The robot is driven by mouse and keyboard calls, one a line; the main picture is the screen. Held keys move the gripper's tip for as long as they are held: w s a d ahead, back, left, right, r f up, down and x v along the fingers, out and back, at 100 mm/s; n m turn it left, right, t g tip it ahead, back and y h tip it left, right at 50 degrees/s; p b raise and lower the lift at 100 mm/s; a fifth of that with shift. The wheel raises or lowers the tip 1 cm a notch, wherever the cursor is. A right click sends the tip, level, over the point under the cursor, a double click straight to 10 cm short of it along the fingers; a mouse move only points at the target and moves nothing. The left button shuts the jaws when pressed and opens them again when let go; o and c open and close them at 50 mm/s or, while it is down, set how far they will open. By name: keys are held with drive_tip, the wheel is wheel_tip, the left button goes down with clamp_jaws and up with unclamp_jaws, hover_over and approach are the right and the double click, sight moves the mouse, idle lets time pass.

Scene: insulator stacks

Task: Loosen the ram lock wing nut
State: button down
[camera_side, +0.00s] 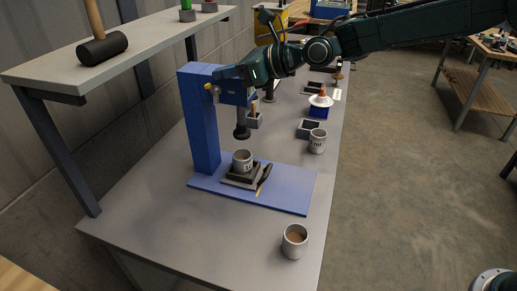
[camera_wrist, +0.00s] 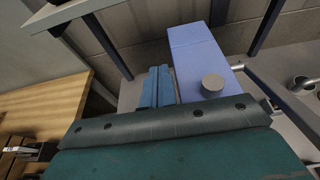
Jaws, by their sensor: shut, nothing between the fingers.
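A blue press (camera_side: 202,125) stands on the bench, and its blue upper body also shows in the wrist view (camera_wrist: 197,50). A small brass-coloured part that looks like the wing nut (camera_side: 208,87) sits on the side of the press head, near the column top. I cannot make out its wings, and I do not see it in the wrist view. The dark ram (camera_side: 241,130) hangs above a grey cup (camera_side: 242,160).
A mug (camera_side: 295,240) stands at the bench's front, another (camera_side: 317,141) right of the press. A black tool (camera_side: 264,176) lies by the cup. A shelf (camera_side: 130,55) with a mallet (camera_side: 102,48) overhangs the left.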

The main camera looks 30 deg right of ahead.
drive_tip(key=s+d+r, duration=0.2)
drive_tip(key=r, duration=0.3)
drive_tip(key=s+d+r, duration=0.2)
drive_tip(key=r, duration=0.3)
drive_tip(key=shift+s+d+r, duration=0.15)
drive_tip(key=shift+s+d, duration=0.1)
drive_tip(key=shift+s, duration=0.05)
